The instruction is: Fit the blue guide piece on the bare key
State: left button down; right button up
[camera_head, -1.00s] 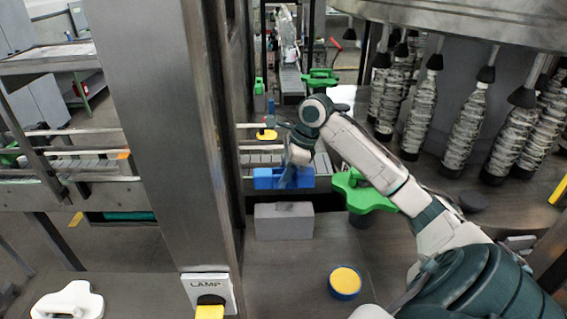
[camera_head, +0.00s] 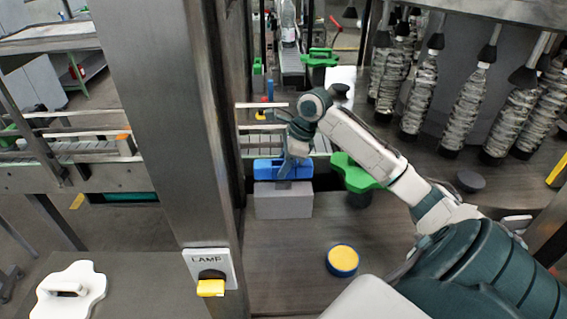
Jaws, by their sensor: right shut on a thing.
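The piece appears level. Its lower edge lines up with the top of a grey block (camera_head: 283,202); I cannot tell whether they touch. No bare key can be made out; the gripper and guide piece may cover it. My left gripper is not in view.
A green star-shaped knob (camera_head: 356,172) stands close right of the guide piece. A yellow-topped blue round piece (camera_head: 342,260) is on the bench. The bench front is mostly clear.

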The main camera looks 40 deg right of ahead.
jog(key=shift+f, duration=0.15)
jog(key=shift+f, duration=2.2)
jog(key=o, duration=1.2)
jog(key=b+v, duration=0.3)
jog(key=v, duration=0.6)
jog(key=shift+s+d+r, duration=0.1)
jog(key=shift+r, duration=0.1)
jog(key=shift+s+d+r+b, duration=0.1)
jog(key=shift+r+b, duration=0.1)
jog(key=shift+r, duration=0.1)
jog(key=shift+s+r+b, duration=0.1)
jog(key=shift+r+b, duration=0.05)
jog(key=shift+r, duration=0.2)
